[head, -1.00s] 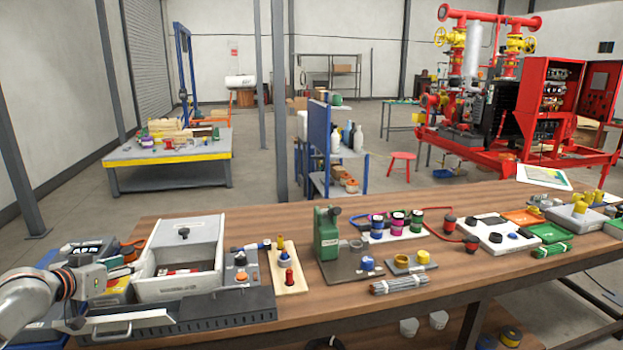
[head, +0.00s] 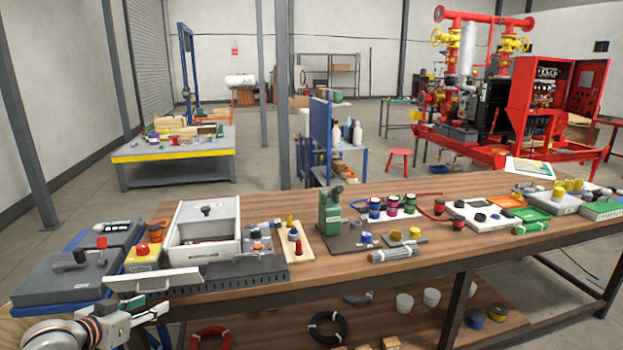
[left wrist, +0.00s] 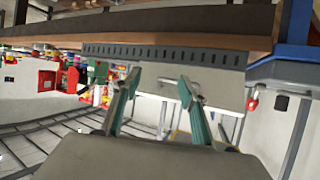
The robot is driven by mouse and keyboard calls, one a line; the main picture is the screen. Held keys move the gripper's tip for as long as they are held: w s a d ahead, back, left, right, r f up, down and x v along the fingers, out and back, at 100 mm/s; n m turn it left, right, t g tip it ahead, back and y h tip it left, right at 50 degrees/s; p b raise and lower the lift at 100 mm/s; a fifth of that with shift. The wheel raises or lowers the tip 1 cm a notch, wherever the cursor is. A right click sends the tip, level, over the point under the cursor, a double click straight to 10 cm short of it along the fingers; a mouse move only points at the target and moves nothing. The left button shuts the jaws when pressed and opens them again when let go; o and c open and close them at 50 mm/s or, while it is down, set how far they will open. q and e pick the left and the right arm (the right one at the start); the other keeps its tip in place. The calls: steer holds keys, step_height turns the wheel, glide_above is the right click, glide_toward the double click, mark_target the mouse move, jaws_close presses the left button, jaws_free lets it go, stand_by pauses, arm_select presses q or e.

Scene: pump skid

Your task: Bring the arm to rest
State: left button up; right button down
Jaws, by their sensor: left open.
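My left arm comes in at the lower left of the head view, with its left gripper (head: 150,312) in front of the bench's near left edge. In the left wrist view the two fingers (left wrist: 160,95) stand wide apart with nothing between them. The wooden bench (head: 340,265) is beyond the fingers, and its edge runs across the top of the left wrist view. My right gripper is in neither view.
A white box (head: 203,247) on a grey slotted base stands at the bench's left end. A grey panel with levers (head: 80,270) and a yellow button box (head: 143,257) are left of it. A green device (head: 330,210) stands mid-bench. A lower shelf holds cable coils (head: 327,327).

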arm_select(q)
steer(key=s+d+f+m+g, duration=0.1)
steer(key=s+d+f, duration=1)
steer(key=s+f, duration=0.3)
steer(key=s+d+f, duration=0.4)
steer(key=s+d, duration=0.1)
steer(key=s, duration=0.4)
steer(key=s+d+f+g, duration=0.1)
steer(key=s+d+f, duration=0.3)
steer(key=s, duration=0.4)
steer(key=shift+s+d+f+m, duration=0.3)
steer(key=shift+s+d+f, duration=0.05)
steer(key=shift+s+f, duration=0.05)
